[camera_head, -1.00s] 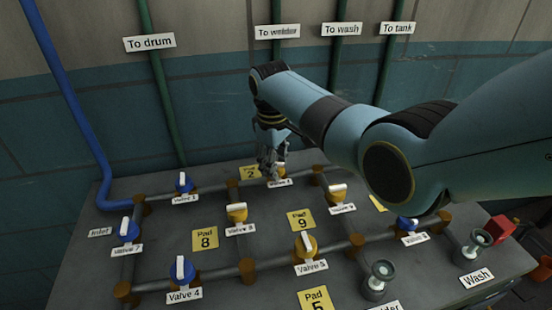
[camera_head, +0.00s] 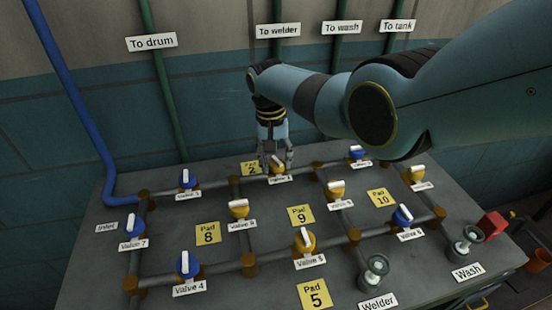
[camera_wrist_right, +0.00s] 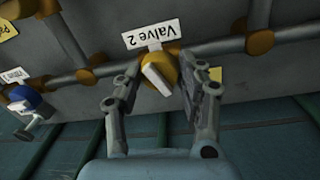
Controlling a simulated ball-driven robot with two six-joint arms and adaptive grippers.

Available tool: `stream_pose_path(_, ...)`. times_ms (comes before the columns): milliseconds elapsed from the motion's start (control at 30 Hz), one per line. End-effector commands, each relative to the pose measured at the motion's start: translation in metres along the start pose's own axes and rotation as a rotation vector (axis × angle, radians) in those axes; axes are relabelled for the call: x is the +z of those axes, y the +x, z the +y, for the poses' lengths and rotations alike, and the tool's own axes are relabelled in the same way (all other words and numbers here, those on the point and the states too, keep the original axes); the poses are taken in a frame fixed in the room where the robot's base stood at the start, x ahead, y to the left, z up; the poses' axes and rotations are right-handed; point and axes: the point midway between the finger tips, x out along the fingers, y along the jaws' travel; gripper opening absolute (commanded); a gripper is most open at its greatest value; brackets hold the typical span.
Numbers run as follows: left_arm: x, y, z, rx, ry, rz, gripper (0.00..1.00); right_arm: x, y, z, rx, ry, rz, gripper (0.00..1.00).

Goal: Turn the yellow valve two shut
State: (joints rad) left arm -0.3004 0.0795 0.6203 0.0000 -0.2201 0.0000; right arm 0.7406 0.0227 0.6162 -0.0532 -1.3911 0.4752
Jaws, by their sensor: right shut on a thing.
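The yellow valve two (camera_head: 278,170) sits on the back pipe, behind its "Valve 2" label (camera_head: 280,179). In the right wrist view the yellow valve (camera_wrist_right: 172,68) shows with its white handle (camera_wrist_right: 157,79), which lies at a slant across the pipe line. My right gripper (camera_head: 277,156) is down at this valve from behind; its two fingers stand on either side of it in the right wrist view (camera_wrist_right: 163,88). The gripper is shut on the valve, though the exact contact is hard to see. My left gripper is not in view.
Blue valve one (camera_head: 187,180) stands to the left on the same pipe, and a blue valve (camera_head: 356,153) to the right. Yellow valves with white handles (camera_head: 238,209) stand in front. A red block (camera_head: 492,224) lies at the right edge. Bare bench shows between pipes.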

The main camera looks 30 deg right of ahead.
Motion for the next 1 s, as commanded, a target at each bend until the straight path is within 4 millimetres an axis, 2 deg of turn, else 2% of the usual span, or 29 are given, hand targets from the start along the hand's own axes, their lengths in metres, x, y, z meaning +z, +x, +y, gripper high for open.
stream_pose_path(200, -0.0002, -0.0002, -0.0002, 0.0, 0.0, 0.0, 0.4, -0.0008, -0.0004, -0.0002, -0.001, 0.172, -0.013, 0.07)
stream_pose_path(500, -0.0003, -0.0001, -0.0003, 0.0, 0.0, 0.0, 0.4, -0.001, 0.0, 0.0002, 0.0, 0.324, -0.024, 0.07)
stream_pose_path(1000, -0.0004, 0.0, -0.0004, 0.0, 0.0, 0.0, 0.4, -0.0012, -0.0001, 0.0002, -0.001, 0.379, -0.028, 0.07)
